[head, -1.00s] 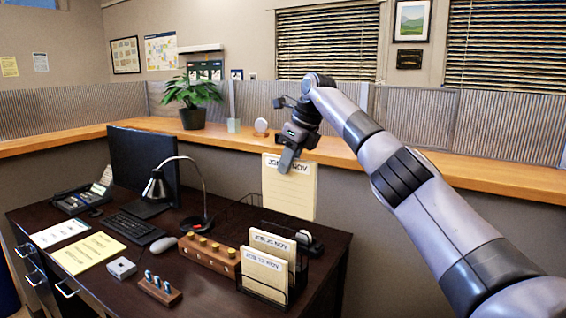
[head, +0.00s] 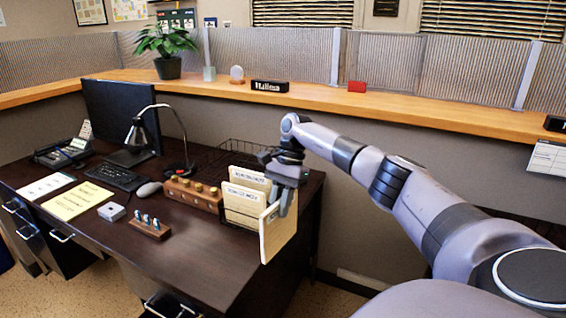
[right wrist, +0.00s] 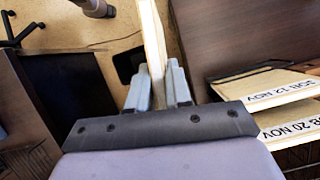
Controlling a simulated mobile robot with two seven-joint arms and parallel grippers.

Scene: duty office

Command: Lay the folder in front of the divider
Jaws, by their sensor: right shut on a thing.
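My right gripper (head: 283,203) is shut on a cream folder (head: 278,238), holding it upright by its upper part. In the right wrist view the held folder (right wrist: 153,35) shows nearly edge-on between the fingers (right wrist: 157,88). The folder hangs close to the front right of a black wire rack on the desk, apparently beyond the desk's right front edge. Two other cream folders, a rear one (head: 248,178) and a front one (head: 240,205), stand in the rack. I cannot make out the divider. My left gripper is out of view.
A wooden block with brass knobs (head: 192,194) is left of the rack. A smaller stamp block (head: 148,228), lamp (head: 137,133), monitor (head: 118,112) and keyboard (head: 117,176) are further left. The desk front (head: 195,255) is bare. A wooden ledge (head: 400,110) runs behind.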

